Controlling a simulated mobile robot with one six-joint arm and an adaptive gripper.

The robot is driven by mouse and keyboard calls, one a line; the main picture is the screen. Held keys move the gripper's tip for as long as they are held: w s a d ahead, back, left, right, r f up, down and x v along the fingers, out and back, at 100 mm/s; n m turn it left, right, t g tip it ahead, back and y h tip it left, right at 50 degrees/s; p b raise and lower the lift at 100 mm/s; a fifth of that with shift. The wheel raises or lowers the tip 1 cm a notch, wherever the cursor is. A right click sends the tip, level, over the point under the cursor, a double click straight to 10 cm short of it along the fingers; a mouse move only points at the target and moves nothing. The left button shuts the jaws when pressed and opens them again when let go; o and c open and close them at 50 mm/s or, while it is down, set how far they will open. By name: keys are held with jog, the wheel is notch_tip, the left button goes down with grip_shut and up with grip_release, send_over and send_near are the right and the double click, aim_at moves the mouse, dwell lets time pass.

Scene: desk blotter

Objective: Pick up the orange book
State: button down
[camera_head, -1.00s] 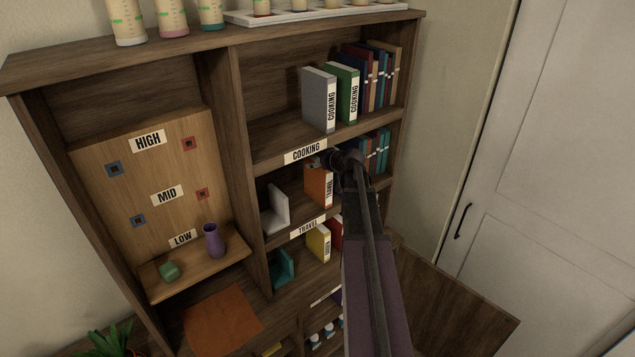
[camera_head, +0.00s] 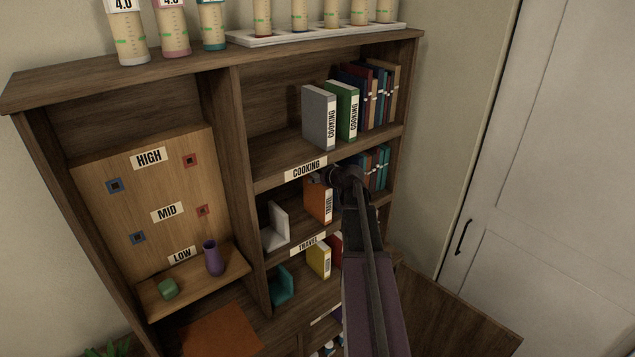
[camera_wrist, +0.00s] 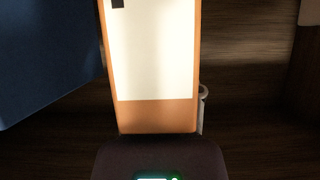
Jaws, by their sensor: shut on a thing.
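The orange book (camera_head: 318,203) stands upright on the middle shelf, with a white TRAVEL label on its spine. My gripper (camera_head: 332,181) is at the book's upper right side and shut on it; the fingertips are partly hidden by my own wrist. In the wrist view the orange book (camera_wrist: 158,117) fills the centre, with a large bright pale area and an orange band at its near end. A grey finger edge shows along its right side.
A white bookend (camera_head: 278,228) stands left of the orange book, with a gap between. Blue and teal books (camera_head: 376,168) stand close on the right. The shelf board with the COOKING label (camera_head: 305,169) is just above. A blue surface (camera_wrist: 45,60) lies left in the wrist view.

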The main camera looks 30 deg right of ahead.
jog(key=s+d, duration=0.1)
jog(key=s, duration=1.7)
jog(key=shift+d+r, duration=0.15)
jog(key=shift+d, duration=0.1)
notch_tip(320, 180, down, 10)
jog(key=b, duration=1)
jog(key=shift+r, duration=0.1)
